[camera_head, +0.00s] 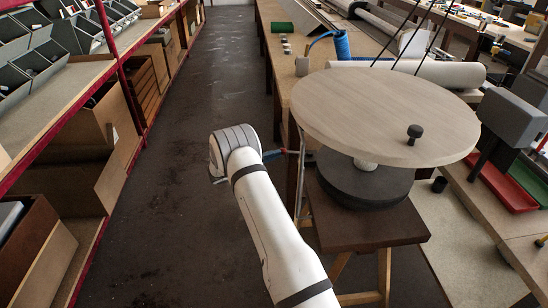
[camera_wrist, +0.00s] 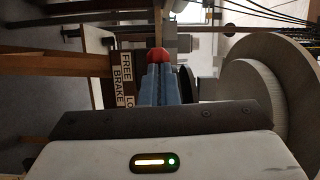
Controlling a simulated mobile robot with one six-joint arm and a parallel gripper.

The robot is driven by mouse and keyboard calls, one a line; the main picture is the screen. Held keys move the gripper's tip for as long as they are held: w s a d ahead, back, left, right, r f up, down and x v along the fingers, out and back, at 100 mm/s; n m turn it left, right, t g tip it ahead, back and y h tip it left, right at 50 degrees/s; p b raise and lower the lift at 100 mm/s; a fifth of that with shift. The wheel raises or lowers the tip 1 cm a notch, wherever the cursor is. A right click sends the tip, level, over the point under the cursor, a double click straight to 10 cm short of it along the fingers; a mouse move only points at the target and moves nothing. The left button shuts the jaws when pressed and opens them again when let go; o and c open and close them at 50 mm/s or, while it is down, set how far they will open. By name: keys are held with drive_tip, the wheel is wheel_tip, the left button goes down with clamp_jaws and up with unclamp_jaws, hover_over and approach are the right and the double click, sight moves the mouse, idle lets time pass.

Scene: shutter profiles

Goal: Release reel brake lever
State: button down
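The reel brake lever shows a red knob (camera_wrist: 157,55) in the wrist view, right at the tips of my blue fingers. My gripper (camera_wrist: 158,68) has its fingers close together. I cannot tell whether they grip the knob or only stand at it. A label plate (camera_wrist: 123,78) left of the fingers reads FREE, BRAKE and a partly hidden word beginning LO. In the head view my gripper (camera_head: 277,154) points right toward the reel stand, with a small red spot at its tips. The reel (camera_head: 385,112) is a large pale disc above a dark round base. The lever's shaft is mostly hidden.
The brown reel stand (camera_head: 372,228) is right of my arm. Shelves with boxes (camera_head: 75,140) line the left. The aisle floor (camera_head: 180,110) between is clear.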

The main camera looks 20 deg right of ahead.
drive_tip(key=shift+w+d+r, duration=0.3)
drive_tip(key=shift+w+d, duration=0.05)
drive_tip(key=shift+d, duration=0.3)
drive_tip(key=s+a+p, duration=0.2)
drive_tip(key=s+a, duration=0.1)
drive_tip(key=s, duration=0.1)
drive_tip(key=w+a+b, duration=0.1)
drive_tip(key=w+a, duration=0.6)
drive_tip(key=shift+w+f+b, duration=0.25)
drive_tip(key=shift+w+b, duration=0.15)
